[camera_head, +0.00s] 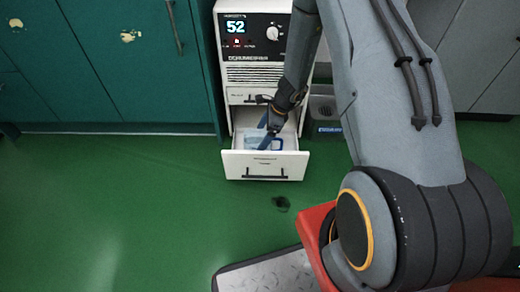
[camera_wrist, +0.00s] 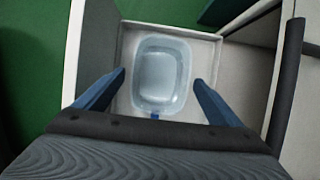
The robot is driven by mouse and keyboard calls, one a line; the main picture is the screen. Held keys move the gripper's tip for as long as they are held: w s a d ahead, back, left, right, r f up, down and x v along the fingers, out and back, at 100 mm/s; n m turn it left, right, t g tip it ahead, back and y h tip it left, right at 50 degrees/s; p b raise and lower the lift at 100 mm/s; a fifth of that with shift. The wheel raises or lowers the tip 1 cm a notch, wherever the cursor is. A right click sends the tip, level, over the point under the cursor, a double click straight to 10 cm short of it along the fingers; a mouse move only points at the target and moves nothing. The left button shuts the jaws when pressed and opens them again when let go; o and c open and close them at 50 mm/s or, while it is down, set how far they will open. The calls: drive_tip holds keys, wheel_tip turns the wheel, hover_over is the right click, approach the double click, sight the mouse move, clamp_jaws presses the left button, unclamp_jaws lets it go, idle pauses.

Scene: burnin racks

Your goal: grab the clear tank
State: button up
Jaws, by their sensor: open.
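The clear tank (camera_wrist: 158,75) is a pale blue, see-through tub with rounded corners. It lies inside the open lower drawer (camera_head: 264,165) of a white cabinet; in the head view the tank (camera_head: 262,143) is partly hidden by my gripper. My gripper (camera_wrist: 155,88) is open and empty, with its blue fingers on either side of the tank's near half in the wrist view. In the head view my gripper (camera_head: 268,132) reaches down into the drawer. I cannot tell whether the fingers touch the tank.
The white cabinet (camera_head: 262,75) has a display reading 52, a knob and a closed upper drawer. A dark grey bin (camera_head: 326,114) stands right of it. Green cabinets (camera_head: 120,70) stand at left. The green floor (camera_head: 120,210) is clear at left, with a dark spot near the drawer.

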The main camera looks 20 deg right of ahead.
drive_tip(key=shift+b+x, duration=1.8)
drive_tip(key=shift+x, duration=1.25)
drive_tip(key=shift+d, duration=0.15)
drive_tip(key=c, duration=1.7)
drive_tip(key=shift+r, duration=0.25)
